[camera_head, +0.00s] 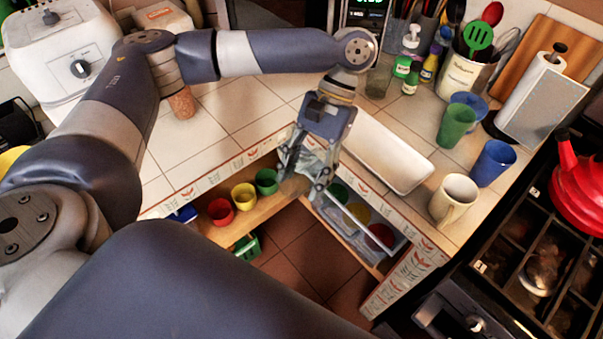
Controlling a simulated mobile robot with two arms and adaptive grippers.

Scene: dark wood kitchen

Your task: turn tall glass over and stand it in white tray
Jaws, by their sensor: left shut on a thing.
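My left gripper (303,178) hangs over the inner corner of the counter, pointing down. It is shut on a clear tall glass (314,159), which is partly hidden by the fingers. I cannot tell which end of the glass is up. The white tray (402,172) is a long shallow tray on the counter, just right of the gripper. It looks empty, and the glass is outside it. My right gripper is not in view.
A cream mug (453,198), blue cup (493,163) and green cup (455,126) stand right of the tray. Bottles (411,78) and a utensil crock (464,76) are behind. Coloured cups (220,211) sit on a shelf below. The left tiled counter (240,110) is mostly clear.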

